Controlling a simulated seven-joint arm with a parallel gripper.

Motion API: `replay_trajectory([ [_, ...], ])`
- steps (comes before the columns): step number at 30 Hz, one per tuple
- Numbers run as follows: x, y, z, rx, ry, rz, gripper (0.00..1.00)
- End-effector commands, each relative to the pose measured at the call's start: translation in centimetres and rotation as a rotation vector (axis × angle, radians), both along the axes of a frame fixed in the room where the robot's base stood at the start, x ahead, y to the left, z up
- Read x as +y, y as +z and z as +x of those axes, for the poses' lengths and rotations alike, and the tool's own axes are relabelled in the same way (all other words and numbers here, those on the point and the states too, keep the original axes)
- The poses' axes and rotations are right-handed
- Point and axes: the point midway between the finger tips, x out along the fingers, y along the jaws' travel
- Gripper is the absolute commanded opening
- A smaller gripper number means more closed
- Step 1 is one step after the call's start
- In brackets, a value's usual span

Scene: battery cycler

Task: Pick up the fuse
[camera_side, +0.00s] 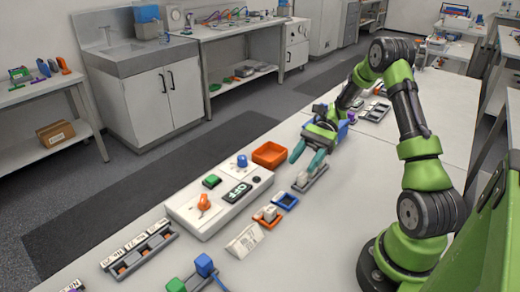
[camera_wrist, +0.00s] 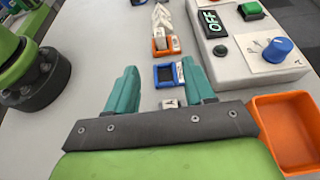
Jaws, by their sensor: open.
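My gripper (camera_side: 308,160) is open, its two teal fingers apart and pointing down above a narrow grey holder (camera_side: 311,180). It also shows in the wrist view (camera_wrist: 160,66), with nothing seen held between the fingers. No part is clearly recognisable as the fuse. A small orange holder (camera_side: 267,217) carries a pale block, which also shows in the wrist view (camera_wrist: 166,43). A blue-rimmed holder (camera_side: 285,201) with a dark inside lies between the orange holder and the grey one. The gripper body hides most of the grey holder in the wrist view.
The white cycler box (camera_side: 205,214) with an OFF display, knobs and a green button stands left of the holders. An open orange bin (camera_side: 269,154) sits behind it. A folded white label (camera_side: 245,241) stands near the orange holder. Grey racks (camera_side: 140,255) lie at the front left.

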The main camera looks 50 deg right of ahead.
Motion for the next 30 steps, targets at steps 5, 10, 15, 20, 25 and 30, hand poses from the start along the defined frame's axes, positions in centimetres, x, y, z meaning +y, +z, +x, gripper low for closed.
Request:
replay_trajectory([
  [5,3.8,-1.5,-0.1,0.005,0.006,0.000,0.53],
  [10,7.1,-2.8,-0.1,0.005,0.003,-0.001,0.53],
  [15,9.0,-3.7,-0.1,0.003,0.003,-0.002,0.53],
  [20,9.9,-4.0,-0.1,0.004,0.003,-0.002,0.53],
  [25,12.4,-4.8,-0.2,0.004,0.005,-0.002,0.53],
  [30,14.1,-5.5,-0.1,0.003,0.003,-0.003,0.53],
])
